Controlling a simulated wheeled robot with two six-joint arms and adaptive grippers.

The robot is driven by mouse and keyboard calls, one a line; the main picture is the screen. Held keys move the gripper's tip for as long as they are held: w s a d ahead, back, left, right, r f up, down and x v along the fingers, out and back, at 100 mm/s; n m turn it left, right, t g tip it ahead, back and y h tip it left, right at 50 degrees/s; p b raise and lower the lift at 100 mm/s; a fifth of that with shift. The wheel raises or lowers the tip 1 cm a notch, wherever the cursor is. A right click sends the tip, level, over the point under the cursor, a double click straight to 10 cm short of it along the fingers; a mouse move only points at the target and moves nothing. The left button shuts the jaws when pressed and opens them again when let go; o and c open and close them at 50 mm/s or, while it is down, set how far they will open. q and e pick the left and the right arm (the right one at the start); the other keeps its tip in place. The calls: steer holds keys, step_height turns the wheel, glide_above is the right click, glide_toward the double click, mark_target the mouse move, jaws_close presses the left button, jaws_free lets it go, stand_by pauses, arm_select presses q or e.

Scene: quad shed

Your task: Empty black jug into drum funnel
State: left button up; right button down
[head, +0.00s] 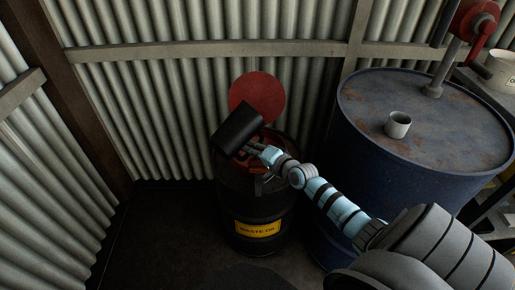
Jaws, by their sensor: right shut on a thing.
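My right gripper (259,151) comes in from the right and is shut on the black jug (238,127). The jug is strongly tilted, held over the top of the black waste oil drum (258,205) with its yellow label. A red funnel (259,160) shows in part on the drum's top, mostly hidden behind the jug and gripper. Whether anything flows from the jug cannot be seen. A round red disc (257,95), perhaps the funnel's lid, stands upright behind the jug. My left gripper is not in view.
A large blue drum (375,170) stands right of the waste oil drum, close to my right arm. Corrugated walls (180,110) close off the back and left. The floor at left is clear.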

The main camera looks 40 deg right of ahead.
mark_target(244, 156)
steer(key=shift+a+r+m, duration=0.2)
steer(key=shift+r+m, duration=0.3)
steer(key=shift+a+f+m+y, duration=0.15)
steer(key=shift+a+m+y, duration=0.05)
steer(key=shift+m+y, duration=0.25)
stand_by(0.5)
steer(key=shift+s+a, duration=0.1)
steer(key=shift+a, duration=0.25)
steer(key=shift+s+a, duration=0.1)
steer(key=shift+a, duration=0.55)
steer(key=shift+a+f, duration=0.1)
steer(key=shift+a+m+y, duration=0.15)
steer(key=shift+m+y, duration=0.1)
steer(key=shift+a+f+m+y+b, duration=0.15)
steer(key=shift+m+y+b, duration=0.15)
steer(key=shift+m+b, duration=0.35)
stand_by(0.8)
steer(key=shift+r+m, duration=0.35)
steer(key=shift+r, duration=0.05)
